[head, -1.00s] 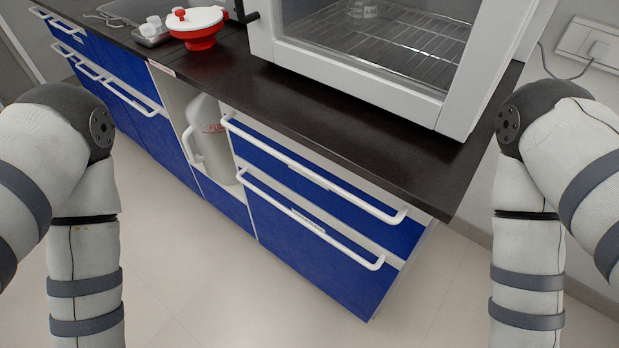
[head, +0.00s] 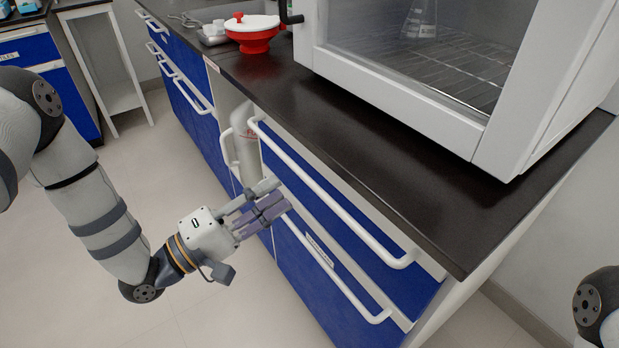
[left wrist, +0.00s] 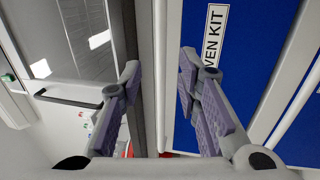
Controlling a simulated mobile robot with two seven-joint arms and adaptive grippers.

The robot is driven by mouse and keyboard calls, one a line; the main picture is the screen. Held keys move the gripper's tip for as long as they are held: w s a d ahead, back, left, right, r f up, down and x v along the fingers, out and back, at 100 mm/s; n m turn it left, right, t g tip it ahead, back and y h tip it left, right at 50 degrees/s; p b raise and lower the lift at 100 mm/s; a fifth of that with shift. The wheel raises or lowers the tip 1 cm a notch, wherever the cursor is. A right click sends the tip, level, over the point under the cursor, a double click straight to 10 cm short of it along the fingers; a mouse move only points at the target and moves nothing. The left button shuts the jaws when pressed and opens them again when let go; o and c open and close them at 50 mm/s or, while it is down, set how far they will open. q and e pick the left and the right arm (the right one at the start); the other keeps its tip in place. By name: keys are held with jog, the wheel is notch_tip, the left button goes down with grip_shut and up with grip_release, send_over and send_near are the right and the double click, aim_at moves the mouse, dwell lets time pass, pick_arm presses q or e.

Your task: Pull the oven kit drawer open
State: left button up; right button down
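The oven kit drawer (head: 402,288) is the upper blue drawer under the counter, with a long white handle (head: 333,203). Its front looks flush with the cabinet. In the left wrist view, its blue front (left wrist: 232,105) carries an "OVEN KIT" label (left wrist: 212,48), partly covered by a finger. My left gripper (head: 279,196) is in front of the drawers, near their left end. In the left wrist view, its two fingers (left wrist: 160,100) are spread apart and hold nothing. I cannot tell whether the fingers straddle the handle. My right gripper is out of view.
A lower drawer with a white handle (head: 335,272) is below. A white jug (head: 245,142) stands in the open compartment to the left. The white oven (head: 480,135) and a red-and-white pot (head: 252,34) stand on the dark counter (head: 400,165). The floor in front is clear.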

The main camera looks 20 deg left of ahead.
aim_at(304, 174)
pick_arm(q)
jog(key=x, duration=0.7)
jog(key=shift+d, duration=0.1)
jog(key=shift+c, duration=0.6)
grip_shut()
